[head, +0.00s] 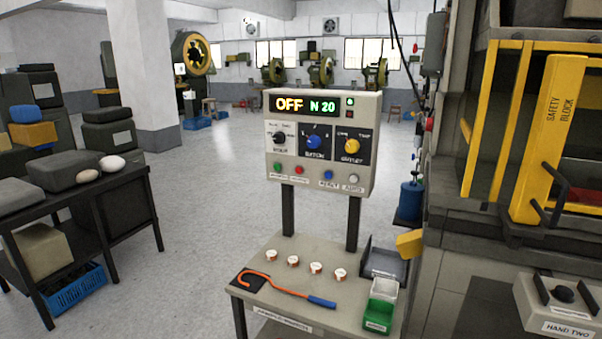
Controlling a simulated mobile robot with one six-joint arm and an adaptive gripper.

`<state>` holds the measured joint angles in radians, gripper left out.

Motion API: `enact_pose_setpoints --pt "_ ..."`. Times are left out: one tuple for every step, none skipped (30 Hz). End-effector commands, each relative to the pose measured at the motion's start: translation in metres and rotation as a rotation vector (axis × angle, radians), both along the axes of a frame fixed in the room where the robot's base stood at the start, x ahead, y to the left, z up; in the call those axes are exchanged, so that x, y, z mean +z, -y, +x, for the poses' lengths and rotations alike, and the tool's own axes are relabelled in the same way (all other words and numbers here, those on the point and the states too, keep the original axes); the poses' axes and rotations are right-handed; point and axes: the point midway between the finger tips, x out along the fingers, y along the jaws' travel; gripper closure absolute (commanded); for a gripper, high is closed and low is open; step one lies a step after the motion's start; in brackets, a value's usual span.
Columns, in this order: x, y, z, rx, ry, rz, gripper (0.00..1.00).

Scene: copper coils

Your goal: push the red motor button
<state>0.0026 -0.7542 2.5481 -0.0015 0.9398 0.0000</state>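The red motor button (299,170) is a small round button in the bottom row of a beige control panel (366,188). It sits between a green button (277,167) on its left and a blue button (328,175) on its right. A white or grey button (353,179) is at the row's right end. The panel stands upright on two dark posts behind a small table. Its display (307,104) reads "OFF N 20". My gripper is not in view, and nothing covers the red button.
A press with a yellow safety block (549,140) stands at right. A dark bench (80,205) is at left. Open floor lies between.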

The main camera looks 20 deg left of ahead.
Motion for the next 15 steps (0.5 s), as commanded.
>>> enact_pose_setpoints --pt "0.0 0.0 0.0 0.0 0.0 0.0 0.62" --pt "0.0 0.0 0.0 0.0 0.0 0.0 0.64" --pt "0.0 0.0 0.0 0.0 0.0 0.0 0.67" --pt "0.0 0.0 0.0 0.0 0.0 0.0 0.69" --pt "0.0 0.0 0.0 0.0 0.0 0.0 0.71" --pt "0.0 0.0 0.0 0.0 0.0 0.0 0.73" --pt "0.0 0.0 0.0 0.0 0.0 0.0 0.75" --pt "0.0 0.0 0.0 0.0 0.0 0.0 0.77" --pt "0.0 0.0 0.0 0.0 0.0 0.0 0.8" --pt "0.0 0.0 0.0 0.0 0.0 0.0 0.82" --pt "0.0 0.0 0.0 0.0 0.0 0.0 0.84" --pt "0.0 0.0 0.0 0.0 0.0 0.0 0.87" --pt "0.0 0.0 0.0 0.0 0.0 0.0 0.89" --pt "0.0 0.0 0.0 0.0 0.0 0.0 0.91" --pt "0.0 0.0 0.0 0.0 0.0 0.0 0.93"
